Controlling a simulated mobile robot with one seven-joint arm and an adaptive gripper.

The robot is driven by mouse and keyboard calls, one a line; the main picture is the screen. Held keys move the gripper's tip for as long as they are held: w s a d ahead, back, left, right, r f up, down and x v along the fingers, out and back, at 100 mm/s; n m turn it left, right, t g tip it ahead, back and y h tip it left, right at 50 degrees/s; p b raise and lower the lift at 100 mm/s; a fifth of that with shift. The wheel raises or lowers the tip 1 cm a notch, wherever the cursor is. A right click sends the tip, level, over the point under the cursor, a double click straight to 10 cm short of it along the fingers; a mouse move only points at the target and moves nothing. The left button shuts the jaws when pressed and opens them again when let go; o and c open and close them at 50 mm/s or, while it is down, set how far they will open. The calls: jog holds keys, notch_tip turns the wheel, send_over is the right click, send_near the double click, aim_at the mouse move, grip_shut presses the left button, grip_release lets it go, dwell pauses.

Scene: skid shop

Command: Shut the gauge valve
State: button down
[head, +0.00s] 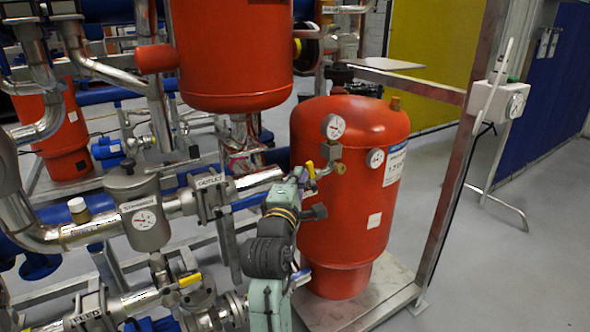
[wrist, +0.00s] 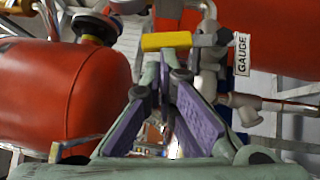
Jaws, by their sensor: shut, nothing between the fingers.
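The gauge valve shows in the wrist view as a yellow lever (wrist: 166,41) on a grey metal valve body (wrist: 209,58), with a white "GAUGE" tag (wrist: 242,54) beside it. The lever lies nearly level across the picture, pointing left from the body. In the head view the yellow lever (head: 310,169) is small, below the round dial gauge (head: 333,127) at the red tank. My gripper (wrist: 163,78) is shut and empty, its fingertips just below the lever in the wrist picture. I cannot tell whether they touch it. In the head view my arm partly hides the valve's surroundings.
A red tank (head: 345,225) stands right behind the valve, with another red vessel (head: 232,45) above left. Steel pipes (head: 75,232) and another yellow-handled valve (head: 189,280) crowd the left. A metal frame post (head: 455,190) stands right. Open floor (head: 500,255) lies beyond it.

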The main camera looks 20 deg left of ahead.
jog(key=p, duration=0.2)
jog(key=r+m+g+p, duration=0.1)
jog(key=p, duration=0.1)
jog(key=shift+w+d+r+m, duration=0.1)
jog(key=shift+w+d+m, duration=0.2)
jog(key=shift+w+d, duration=0.1)
jog(key=shift+a, duration=0.1)
